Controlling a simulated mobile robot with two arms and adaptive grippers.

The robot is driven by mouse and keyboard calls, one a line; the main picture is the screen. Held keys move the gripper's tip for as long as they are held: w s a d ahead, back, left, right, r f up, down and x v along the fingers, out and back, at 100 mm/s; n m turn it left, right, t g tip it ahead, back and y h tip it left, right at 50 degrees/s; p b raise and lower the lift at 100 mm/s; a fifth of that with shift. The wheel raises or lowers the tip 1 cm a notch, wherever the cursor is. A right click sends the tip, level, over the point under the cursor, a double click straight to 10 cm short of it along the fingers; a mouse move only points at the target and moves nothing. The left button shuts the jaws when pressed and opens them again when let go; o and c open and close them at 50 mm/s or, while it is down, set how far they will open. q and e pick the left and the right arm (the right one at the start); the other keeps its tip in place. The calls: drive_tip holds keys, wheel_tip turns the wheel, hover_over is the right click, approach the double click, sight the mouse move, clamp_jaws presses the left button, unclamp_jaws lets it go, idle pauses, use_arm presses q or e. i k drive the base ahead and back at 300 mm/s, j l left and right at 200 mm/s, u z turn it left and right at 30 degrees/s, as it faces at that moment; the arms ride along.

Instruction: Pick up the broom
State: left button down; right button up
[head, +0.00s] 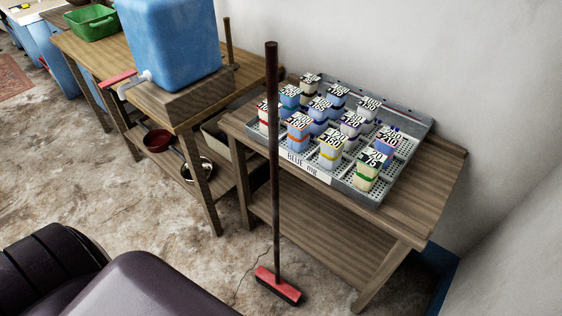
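The broom (274,190) stands nearly upright in the head view, just in front of a small wooden table. It has a long dark brown handle and a red head (278,284) with dark bristles on the floor. The top of the handle rises above the tabletop, against the pale wall in the picture. I cannot tell whether the handle touches the table edge. Neither of my grippers shows in this view. Dark rounded parts, likely mine, fill the lower left corner, apart from the broom in the picture.
A metal tray (362,196) of numbered cartons sits on the small table (420,215), right behind the handle. A blue water container (170,45) with a tap stands on a wooden table (85,50) at left. Open stone floor (120,200) lies left of the broom.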

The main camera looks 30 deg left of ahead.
sight(273, 282)
drive_tip(key=u, duration=0.95)
drive_tip(key=i+j+z, duration=0.1)
drive_tip(key=j+z, duration=0.15)
drive_tip(key=z, duration=0.25)
drive_tip(key=i+j+z, duration=0.1)
drive_tip(key=j+z, duration=0.55)
drive_tip(key=z, duration=0.3)
drive_tip(key=j+z, duration=0.3)
drive_tip(key=z, duration=0.2)
